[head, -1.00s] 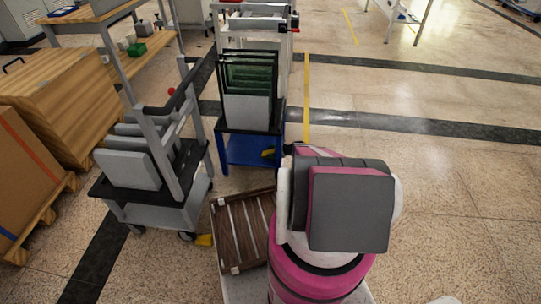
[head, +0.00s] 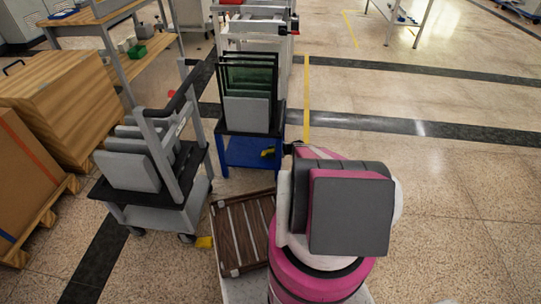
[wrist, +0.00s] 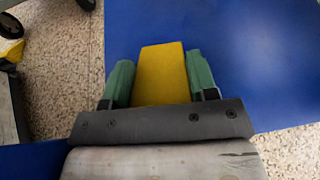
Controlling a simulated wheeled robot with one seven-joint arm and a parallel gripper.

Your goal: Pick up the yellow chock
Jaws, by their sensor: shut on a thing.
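The yellow chock (wrist: 162,75) is between the two green fingers of my gripper (wrist: 158,62) in the wrist view, with a finger against each side. My gripper is shut on it. Behind it is the blue lower deck (wrist: 245,60) of a cart. In the head view the chock (head: 268,152) is a small yellow shape at the right side of the blue deck (head: 243,155). My arm hides most of the gripper there. I cannot tell whether the chock touches the deck.
A second yellow chock (head: 204,242) lies on the floor by the wheel of a grey trolley (head: 165,210) holding grey panels. Dark framed panes (head: 248,75) stand on the blue cart. A slatted brown crate (head: 243,230) is close in front of me. The floor at right is clear.

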